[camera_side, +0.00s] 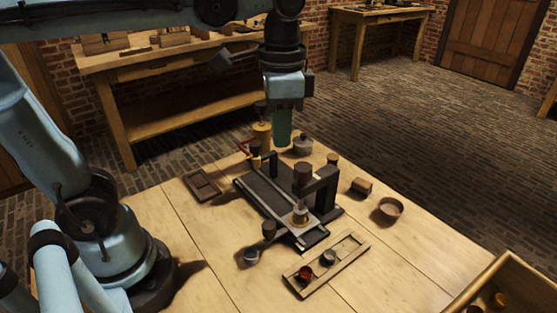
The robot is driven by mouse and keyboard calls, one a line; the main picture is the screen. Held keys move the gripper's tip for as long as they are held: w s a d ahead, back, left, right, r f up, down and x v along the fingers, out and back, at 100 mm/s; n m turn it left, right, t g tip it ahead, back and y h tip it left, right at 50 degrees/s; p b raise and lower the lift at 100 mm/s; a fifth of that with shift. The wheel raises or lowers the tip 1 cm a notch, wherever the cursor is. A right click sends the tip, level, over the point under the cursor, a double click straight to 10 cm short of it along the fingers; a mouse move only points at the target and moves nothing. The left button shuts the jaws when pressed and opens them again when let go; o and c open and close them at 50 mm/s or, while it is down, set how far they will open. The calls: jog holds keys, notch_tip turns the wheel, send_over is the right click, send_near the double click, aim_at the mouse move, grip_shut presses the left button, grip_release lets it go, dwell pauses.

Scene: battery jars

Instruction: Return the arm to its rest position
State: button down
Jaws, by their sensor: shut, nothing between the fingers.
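My gripper (284,106) hangs pointing down over the back part of the wooden table (210,240). It is shut and holds nothing. A green upright shape (283,128) shows directly below it; I cannot tell whether it is part of the gripper or something behind it. My arm reaches across the top of the picture from its base at the left. The dark fixture (270,195) with an upright bracket stands below and in front of the gripper, apart from it. The fingertips are too small to make out clearly.
A tray (345,262) with small jars lies in front of the fixture. A round bowl (390,207) and a small block (361,187) are to the right. A dark shallow tray (202,186) lies left. A wooden crate (500,280) fills the lower right corner. A workbench (180,55) stands behind.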

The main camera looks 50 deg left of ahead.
jog(key=shift+r, duration=0.15)
jog(key=a+f+n+t, duration=0.5)
jog(key=f+n+t, duration=0.1)
jog(key=f+t, duration=0.1)
jog(key=shift+s+f, duration=0.45)
jog(key=shift+f, duration=0.05)
